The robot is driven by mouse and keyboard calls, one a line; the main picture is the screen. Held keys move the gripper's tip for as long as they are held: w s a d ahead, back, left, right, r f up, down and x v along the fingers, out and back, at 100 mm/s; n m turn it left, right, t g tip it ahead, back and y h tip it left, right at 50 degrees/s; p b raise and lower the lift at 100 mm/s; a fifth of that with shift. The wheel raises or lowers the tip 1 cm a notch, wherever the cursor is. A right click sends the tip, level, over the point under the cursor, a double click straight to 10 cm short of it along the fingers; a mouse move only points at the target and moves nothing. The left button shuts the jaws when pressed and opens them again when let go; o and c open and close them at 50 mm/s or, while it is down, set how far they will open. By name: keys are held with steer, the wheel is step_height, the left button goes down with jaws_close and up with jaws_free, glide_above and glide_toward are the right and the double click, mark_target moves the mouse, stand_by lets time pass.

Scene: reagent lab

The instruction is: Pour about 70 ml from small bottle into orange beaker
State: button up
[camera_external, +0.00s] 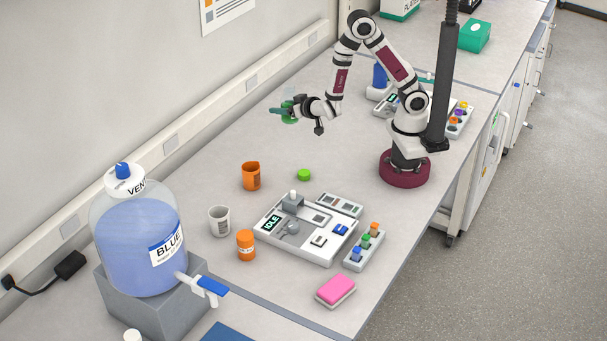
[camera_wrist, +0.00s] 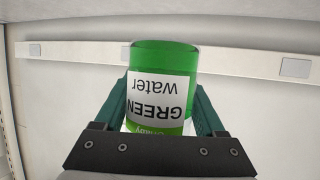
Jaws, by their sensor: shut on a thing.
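My gripper (camera_external: 287,112) is shut on a small bottle of green liquid and holds it in the air above the back part of the bench. In the wrist view the bottle (camera_wrist: 164,62) sits between the two green fingers, and its white label reads "GREEN water" upside down. In the external view the bottle is small and partly hidden by the fingers. The orange beaker (camera_external: 251,177) stands upright on the bench, nearer the camera and to the left of my gripper, apart from the bottle. Its inside is hard to see.
A green cap (camera_external: 304,175) lies right of the orange beaker. A large blue carboy (camera_external: 135,245) is at the left. Bench between gripper and beaker is clear.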

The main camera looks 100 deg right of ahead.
steer(key=shift+r, duration=0.5)
steer(key=shift+w+a, duration=0.2)
steer(key=shift+w, duration=0.05)
steer(key=w+a+n+t+y, duration=0.4)
steer(key=w+a, duration=0.4)
steer(key=a, duration=0.4)
steer(key=w+a+n+t+y, duration=0.2)
steer(key=w+a+n+y, duration=0.25)
steer(key=w+a, duration=0.6)
steer(key=shift+n+h, duration=0.25)
steer(key=f, duration=0.3)
steer(key=s+a+f, duration=0.1)
steer(key=f, duration=0.2)
steer(key=s+f, duration=0.1)
steer(key=f, duration=0.2)
steer(key=shift+a, duration=0.4)
steer(key=shift+r, duration=0.1)
